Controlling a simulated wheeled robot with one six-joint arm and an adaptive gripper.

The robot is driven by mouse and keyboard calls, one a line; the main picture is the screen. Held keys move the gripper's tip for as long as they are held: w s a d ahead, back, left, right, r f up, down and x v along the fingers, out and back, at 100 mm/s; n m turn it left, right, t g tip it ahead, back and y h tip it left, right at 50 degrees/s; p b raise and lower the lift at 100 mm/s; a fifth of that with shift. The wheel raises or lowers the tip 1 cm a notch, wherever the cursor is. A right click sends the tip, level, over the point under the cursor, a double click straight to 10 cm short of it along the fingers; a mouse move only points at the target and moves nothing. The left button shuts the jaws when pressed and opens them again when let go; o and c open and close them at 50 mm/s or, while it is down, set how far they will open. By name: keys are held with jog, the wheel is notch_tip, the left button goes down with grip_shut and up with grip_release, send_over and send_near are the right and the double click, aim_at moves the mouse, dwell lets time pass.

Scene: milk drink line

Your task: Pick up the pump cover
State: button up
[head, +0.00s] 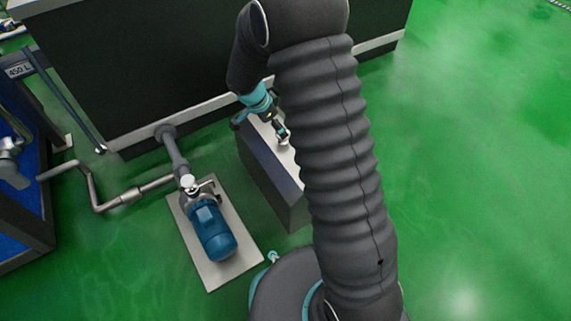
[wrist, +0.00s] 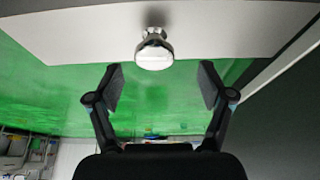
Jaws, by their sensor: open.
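The pump cover appears to be the small shiny metal piece (wrist: 154,50) with a round pale face and a narrower neck, at the top middle of the wrist view. It is on the light top of a grey block. My gripper (wrist: 162,80) is open, with its two dark fingers apart and nothing between them. The cover lies just beyond the fingertips, roughly centred between them. In the head view my gripper (head: 281,133) is low over the block top, partly hidden by my arm, and the cover is hard to make out there.
The grey block (head: 262,178) stands beside a large dark tank (head: 200,65). A blue pump (head: 212,230) with metal piping (head: 130,195) sits on a pale floor plate (head: 240,262) to the left. The green floor at right is clear.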

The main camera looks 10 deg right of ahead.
jog(key=shift+s+b+x, duration=0.15)
jog(key=shift+b+x, duration=0.05)
jog(key=shift+x, duration=1.1)
jog(key=shift+s+b+x, duration=0.1)
jog(key=shift+b+x, duration=0.05)
jog(key=shift+x, duration=1.15)
grip_shut()
